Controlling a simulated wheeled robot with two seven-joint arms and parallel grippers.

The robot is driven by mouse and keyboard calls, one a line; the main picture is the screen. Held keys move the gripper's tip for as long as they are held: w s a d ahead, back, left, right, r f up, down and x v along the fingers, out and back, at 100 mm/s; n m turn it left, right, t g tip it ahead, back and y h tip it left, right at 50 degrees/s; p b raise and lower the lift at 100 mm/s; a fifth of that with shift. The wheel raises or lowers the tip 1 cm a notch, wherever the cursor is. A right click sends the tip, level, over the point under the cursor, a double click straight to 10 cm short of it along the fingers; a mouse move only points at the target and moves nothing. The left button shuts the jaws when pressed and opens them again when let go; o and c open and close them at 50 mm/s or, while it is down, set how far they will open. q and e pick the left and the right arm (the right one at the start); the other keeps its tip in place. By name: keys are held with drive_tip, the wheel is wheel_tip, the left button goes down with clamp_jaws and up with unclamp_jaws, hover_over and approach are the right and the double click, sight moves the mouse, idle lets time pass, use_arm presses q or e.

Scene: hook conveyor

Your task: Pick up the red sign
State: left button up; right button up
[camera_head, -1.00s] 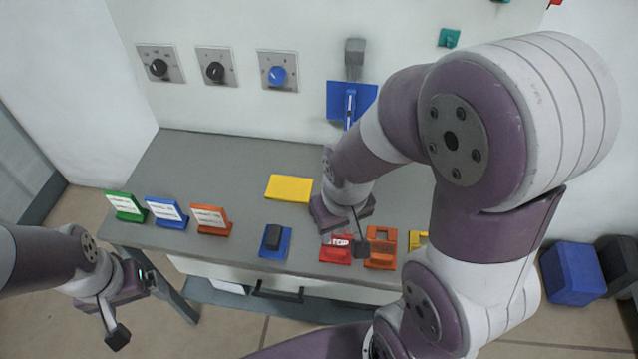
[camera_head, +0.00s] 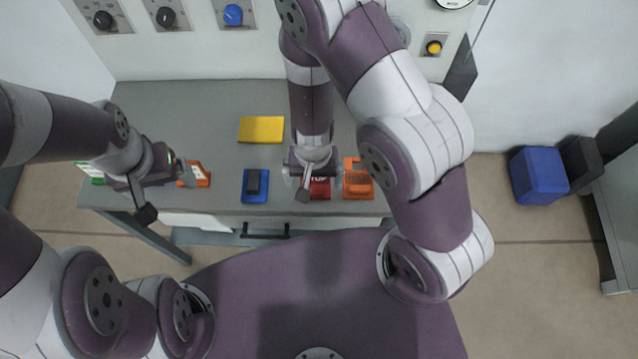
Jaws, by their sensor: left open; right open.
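The red sign (camera_head: 320,188) with white lettering sits on the grey table (camera_head: 215,118) near its front edge, partly hidden by my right gripper. My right gripper (camera_head: 311,182) is open and points down directly over the sign. Whether its fingers touch the sign I cannot tell. My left gripper (camera_head: 164,190) is open and empty at the table's front left, beside an orange sign (camera_head: 200,173).
A yellow block (camera_head: 261,130) lies further back. A green sign (camera_head: 88,170) shows behind my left arm.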

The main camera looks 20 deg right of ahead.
sight(315, 189)
drive_tip(key=shift+w+f, duration=0.2)
drive_tip(key=shift+f, duration=0.75)
drive_tip(key=f+b, duration=0.4)
drive_tip(key=shift+d+f, duration=0.25)
drive_tip(key=shift+f+b, duration=0.3)
drive_tip(key=shift+b, duration=0.15)
use_arm(q)
wheel_tip(315, 189, down, 6)
drive_tip(key=shift+w, duration=0.35)
use_arm(e)
drive_tip(key=shift+a, duration=0.1)
use_arm(q)
drive_tip(key=shift+d, duration=0.15)
